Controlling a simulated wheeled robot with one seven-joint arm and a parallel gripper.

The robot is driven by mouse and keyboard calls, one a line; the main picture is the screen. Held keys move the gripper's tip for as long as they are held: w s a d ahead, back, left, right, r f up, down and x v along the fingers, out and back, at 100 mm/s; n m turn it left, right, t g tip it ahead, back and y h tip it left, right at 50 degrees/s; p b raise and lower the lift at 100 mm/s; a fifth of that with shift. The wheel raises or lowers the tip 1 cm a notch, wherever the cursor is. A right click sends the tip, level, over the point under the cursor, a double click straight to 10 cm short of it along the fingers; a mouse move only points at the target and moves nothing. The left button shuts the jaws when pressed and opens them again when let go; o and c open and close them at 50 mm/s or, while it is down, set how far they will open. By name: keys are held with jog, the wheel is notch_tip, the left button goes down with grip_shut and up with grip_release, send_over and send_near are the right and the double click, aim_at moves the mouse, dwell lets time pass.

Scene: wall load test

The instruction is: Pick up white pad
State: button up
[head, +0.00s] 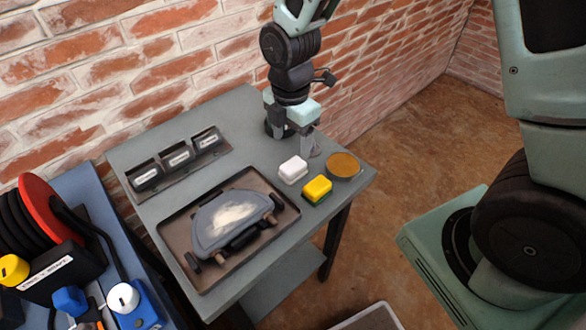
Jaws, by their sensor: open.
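The white pad (293,170) is a small white block lying on the grey table (252,102), right of the middle. My gripper (295,143) points down just behind the pad, near the table's back right edge. Its fingers are apart, with one finger close to the pad's far side. Nothing shows between the fingers. I cannot tell how high the fingertips are above the table.
A yellow and green sponge (317,189) and a round tin with an orange-brown top (343,166) stand close to the pad. A dark tray (176,217) holds a grey tool. A rack with labelled slots (178,160) sits behind. A brick wall (120,60) borders the table. A cluttered blue bench (84,178) stands left.

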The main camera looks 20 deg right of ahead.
aim_at(293, 164)
notch_tip(293, 164, down, 9)
jog(key=shift+d+p, duration=0.15)
jog(key=shift+p, duration=0.2)
jog(key=c, duration=1.2)
jog(key=shift+o, duration=0.2)
jog(key=shift+r, duration=0.1)
notch_tip(293, 164, up, 10)
jog(key=shift+f, duration=0.1)
